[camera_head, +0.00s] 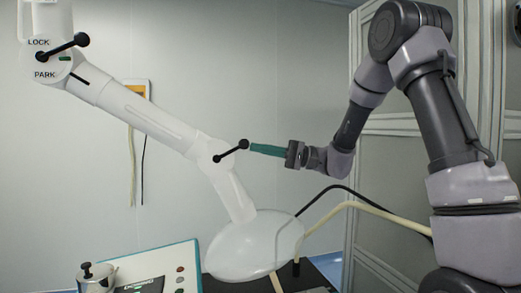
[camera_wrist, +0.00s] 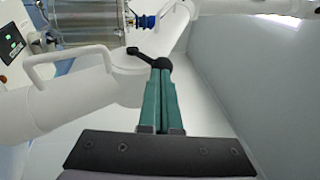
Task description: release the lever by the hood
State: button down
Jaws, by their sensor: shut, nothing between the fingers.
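The lever by the hood is a short black bar with a round knob (camera_head: 232,151) on the lower joint of the white jointed arm. It slants up to the right in the head view. In the wrist view the lever (camera_wrist: 147,56) lies just beyond my fingertips. The hood (camera_head: 250,247) is a pale dome at the lower end of the white arm. My gripper (camera_head: 252,148) has green fingers, shut together and empty. Their tips are at the knob end of the lever; I cannot tell whether they touch it. The gripper also shows in the wrist view (camera_wrist: 160,72).
A second black lever (camera_head: 62,48) sits upper left by LOCK and PARK labels. A control panel (camera_head: 155,272) and a metal vessel (camera_head: 96,278) stand lower left. Hoses (camera_head: 370,207) run right of the hood. A white handle (camera_wrist: 70,62) shows in the wrist view.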

jog(key=shift+r, duration=0.1)
dwell(0.3)
jog(key=shift+r+h, duration=0.3)
jog(key=shift+a+r, duration=0.1)
notch_tip(320, 180, up, 7)
jog(key=n+t+h, duration=0.1)
jog(key=h, duration=0.7)
send_over(243, 140)
jog(key=shift+f, duration=0.2)
jog(key=a+h, duration=0.1)
jog(key=s+a+r+h, duration=0.1)
jog(key=a+h, duration=0.1)
jog(key=a+n+t+h, duration=0.1)
jog(key=a, duration=0.1)
jog(key=shift+s+r+h, duration=0.15)
jog(key=shift+r+h, duration=0.25)
